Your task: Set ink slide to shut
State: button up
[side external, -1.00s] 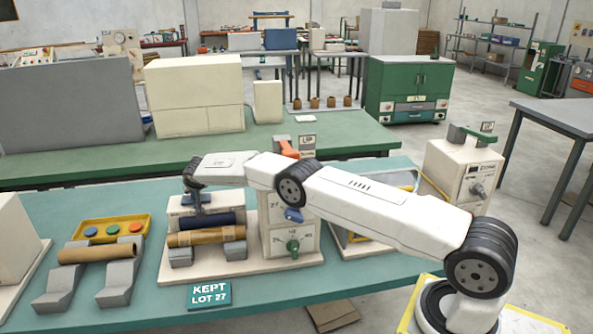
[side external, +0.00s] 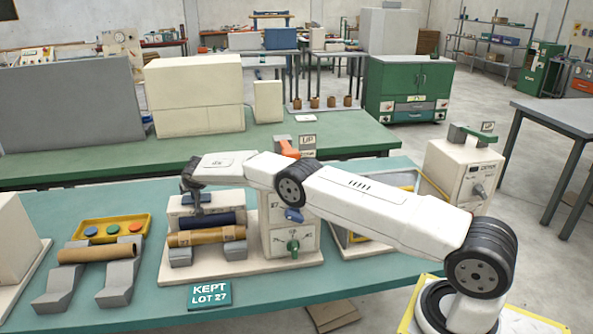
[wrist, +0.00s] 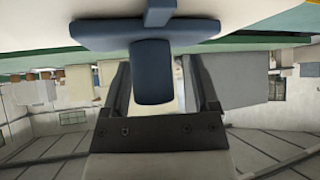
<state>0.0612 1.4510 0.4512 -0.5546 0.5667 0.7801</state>
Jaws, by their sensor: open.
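My gripper (side external: 197,208) hangs over the left end of the small winder with the dark blue roller (side external: 212,220). In the wrist view my gripper (wrist: 160,65) has its two dark fingers apart. A dark blue T-shaped handle (wrist: 152,75) shows there, its stem between the fingers, with a visible gap on each side. I take this handle to be the ink slide; no label for it can be read. In the side view the handle is mostly hidden around my gripper, so its setting cannot be told.
A brown tube (side external: 206,236) lies across grey blocks in front of the blue roller. A white control box (side external: 276,235) with blue and green knobs stands to its right, near an orange lever (side external: 288,149). The "KEPT LOT 27" sign (side external: 209,295) stands in front.

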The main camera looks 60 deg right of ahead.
jog(key=shift+s+a+r, duration=0.1)
jog(key=shift+r, duration=0.1)
jog(key=shift+v, duration=3.5)
jog(key=shift+s, duration=0.1)
jog(key=s+a+r+n+g+y, duration=0.1)
jog(key=s+a+n+g+y, duration=0.1)
jog(key=s, duration=1.9)
jog(key=s+a+r+n+g+y, duration=0.1)
jog(key=s+a, duration=0.4)
jog(key=s, duration=1.7)
jog(key=shift+n+g+y, duration=0.5)
jog(key=shift+n+g, duration=0.7)
jog(key=shift+s+a, duration=0.1)
jog(key=shift+a, duration=0.05)
